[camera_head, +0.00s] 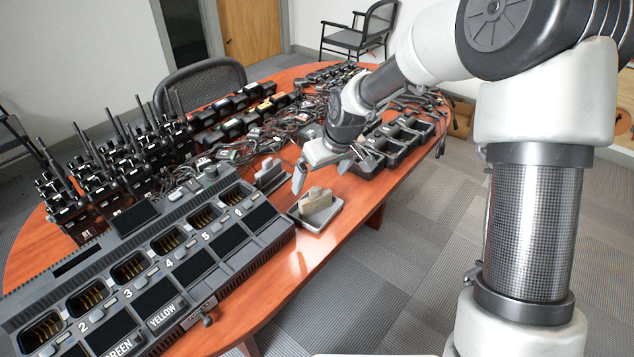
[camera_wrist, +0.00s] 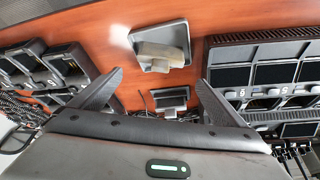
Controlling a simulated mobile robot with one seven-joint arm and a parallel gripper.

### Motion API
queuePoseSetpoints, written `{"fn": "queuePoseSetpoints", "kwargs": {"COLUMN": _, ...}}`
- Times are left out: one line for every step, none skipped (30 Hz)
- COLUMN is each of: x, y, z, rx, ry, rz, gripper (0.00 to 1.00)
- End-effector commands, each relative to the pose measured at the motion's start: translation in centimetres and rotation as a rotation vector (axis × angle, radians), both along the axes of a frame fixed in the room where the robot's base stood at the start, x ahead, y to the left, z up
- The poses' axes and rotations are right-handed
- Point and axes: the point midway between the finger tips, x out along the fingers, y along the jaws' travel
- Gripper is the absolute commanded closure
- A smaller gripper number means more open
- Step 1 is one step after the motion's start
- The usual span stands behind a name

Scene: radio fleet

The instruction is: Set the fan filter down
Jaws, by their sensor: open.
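A pale beige-grey block, which looks like the fan filter (camera_head: 317,201), rests on a square grey tray (camera_head: 325,219) near the table's front edge. In the wrist view the fan filter (camera_wrist: 160,52) is at top centre on its tray (camera_wrist: 178,34), beyond my fingertips. My gripper (camera_head: 322,178) is open and empty, close above and behind the block in the head view. In the wrist view its two fingers (camera_wrist: 160,79) are spread wide, with nothing between them. The block and the fingers look apart.
A long numbered charger (camera_head: 150,270) lies left of the tray. A small grey holder (camera_head: 270,174) stands behind it. Black charger cups (camera_head: 400,140) and tangled cables (camera_head: 300,118) lie to the right and back. Several radios (camera_head: 110,170) stand at left. The table edge is close.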

Motion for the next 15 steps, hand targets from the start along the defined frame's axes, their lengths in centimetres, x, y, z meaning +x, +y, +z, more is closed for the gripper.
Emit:
{"fn": "queuePoseSetpoints", "kwargs": {"x": -0.3, "y": -0.3, "z": 1.3, "rx": 0.0, "ry": -0.003, "rz": -0.001, "gripper": 0.05}}
{"fn": "queuePoseSetpoints", "kwargs": {"x": -0.5, "y": -0.4, "z": 1.8, "rx": -0.001, "ry": -0.002, "rz": 0.0, "gripper": 0.05}}
{"fn": "queuePoseSetpoints", "kwargs": {"x": -0.7, "y": -0.6, "z": 2.4, "rx": -0.001, "ry": -0.002, "rz": -0.001, "gripper": 0.05}}
{"fn": "queuePoseSetpoints", "kwargs": {"x": -0.8, "y": -0.7, "z": 2.8, "rx": -0.001, "ry": -0.002, "rz": -0.002, "gripper": 0.05}}
{"fn": "queuePoseSetpoints", "kwargs": {"x": -1.0, "y": -0.8, "z": 3.2, "rx": -0.001, "ry": -0.002, "rz": -0.002, "gripper": 0.05}}
{"fn": "queuePoseSetpoints", "kwargs": {"x": -1.1, "y": -0.9, "z": 3.6, "rx": -0.001, "ry": -0.002, "rz": -0.001, "gripper": 0.05}}
{"fn": "queuePoseSetpoints", "kwargs": {"x": -1.3, "y": -0.9, "z": 3.8, "rx": -0.001, "ry": -0.001, "rz": 0.001, "gripper": 0.05}}
{"fn": "queuePoseSetpoints", "kwargs": {"x": -1.3, "y": -0.9, "z": 4.0, "rx": 0.0, "ry": 0.0, "rz": 0.001, "gripper": 0.05}}
{"fn": "queuePoseSetpoints", "kwargs": {"x": -1.4, "y": -1.0, "z": 4.2, "rx": 0.0, "ry": 0.0, "rz": 0.001, "gripper": 0.05}}
{"fn": "queuePoseSetpoints", "kwargs": {"x": -1.5, "y": -1.0, "z": 4.3, "rx": 0.0, "ry": 0.0, "rz": 0.001, "gripper": 0.05}}
{"fn": "queuePoseSetpoints", "kwargs": {"x": -1.5, "y": -1.0, "z": 4.4, "rx": 0.0, "ry": 0.0, "rz": 0.001, "gripper": 0.05}}
{"fn": "queuePoseSetpoints", "kwargs": {"x": -1.6, "y": -1.1, "z": 4.5, "rx": 0.0, "ry": 0.0, "rz": 0.001, "gripper": 0.05}}
{"fn": "queuePoseSetpoints", "kwargs": {"x": -1.6, "y": -1.1, "z": 4.5, "rx": -0.001, "ry": 0.001, "rz": 0.001, "gripper": 0.05}}
{"fn": "queuePoseSetpoints", "kwargs": {"x": -1.6, "y": -1.1, "z": 4.5, "rx": -0.001, "ry": 0.001, "rz": 0.001, "gripper": 0.05}}
{"fn": "queuePoseSetpoints", "kwargs": {"x": -1.6, "y": -1.1, "z": 4.5, "rx": -0.001, "ry": 0.001, "rz": 0.001, "gripper": 0.05}}
